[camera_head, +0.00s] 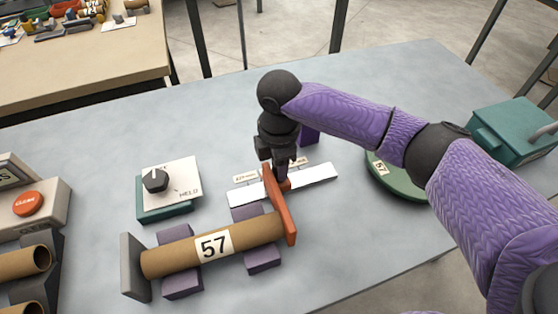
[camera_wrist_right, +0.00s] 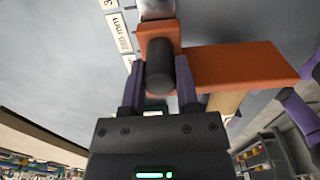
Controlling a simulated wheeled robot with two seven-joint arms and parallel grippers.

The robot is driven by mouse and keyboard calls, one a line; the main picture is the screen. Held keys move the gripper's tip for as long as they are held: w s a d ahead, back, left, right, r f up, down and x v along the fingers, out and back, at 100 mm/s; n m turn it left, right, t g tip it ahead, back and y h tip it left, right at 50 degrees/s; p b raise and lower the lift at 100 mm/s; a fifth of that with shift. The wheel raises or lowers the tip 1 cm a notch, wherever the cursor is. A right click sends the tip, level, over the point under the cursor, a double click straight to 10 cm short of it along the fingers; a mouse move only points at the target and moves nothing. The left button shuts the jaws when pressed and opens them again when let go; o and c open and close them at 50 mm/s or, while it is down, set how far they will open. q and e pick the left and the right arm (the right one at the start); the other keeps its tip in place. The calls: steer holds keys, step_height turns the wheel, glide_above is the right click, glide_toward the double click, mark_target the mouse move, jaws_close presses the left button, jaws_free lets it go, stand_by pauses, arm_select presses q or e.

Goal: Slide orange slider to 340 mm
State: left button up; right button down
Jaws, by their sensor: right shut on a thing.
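The orange slider (camera_head: 280,208) is an upright plate with an arm reaching back over a white rail (camera_head: 318,174). It stands at the right end of a brown tube (camera_head: 165,259) labelled 57 and appears to touch it. My right gripper (camera_head: 284,180) is shut on the slider's dark knob, and the orange body (camera_wrist_right: 235,66) shows beyond it in the right wrist view. Small mm labels stand behind the rail, but their numbers are not clearly readable. My left gripper is not in view.
A grey end plate (camera_head: 133,267) stands at the tube's left end, and purple blocks (camera_head: 262,256) support the tube. A dial box (camera_head: 170,187) is at the left. A green round base (camera_head: 396,181) and a green box (camera_head: 515,130) are at the right.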

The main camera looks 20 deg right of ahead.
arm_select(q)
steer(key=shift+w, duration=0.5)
arm_select(e)
steer(key=shift+d, duration=0.2)
steer(key=d+p, duration=0.2)
steer(key=d, duration=0.1)
steer(key=shift+d+r, duration=0.1)
steer(key=shift+r, duration=0.2)
steer(key=d, duration=0.2)
steer(key=d+p, duration=0.1)
steer(key=d, duration=0.2)
steer(key=shift+w+f, duration=0.15)
steer(key=shift+f, duration=0.05)
steer(key=shift+d+p, duration=0.3)
steer(key=shift+d, duration=0.05)
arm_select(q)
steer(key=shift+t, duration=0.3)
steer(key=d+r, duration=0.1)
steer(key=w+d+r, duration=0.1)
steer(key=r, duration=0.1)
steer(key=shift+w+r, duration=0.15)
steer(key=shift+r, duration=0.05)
arm_select(e)
steer(key=shift+f, duration=0.1)
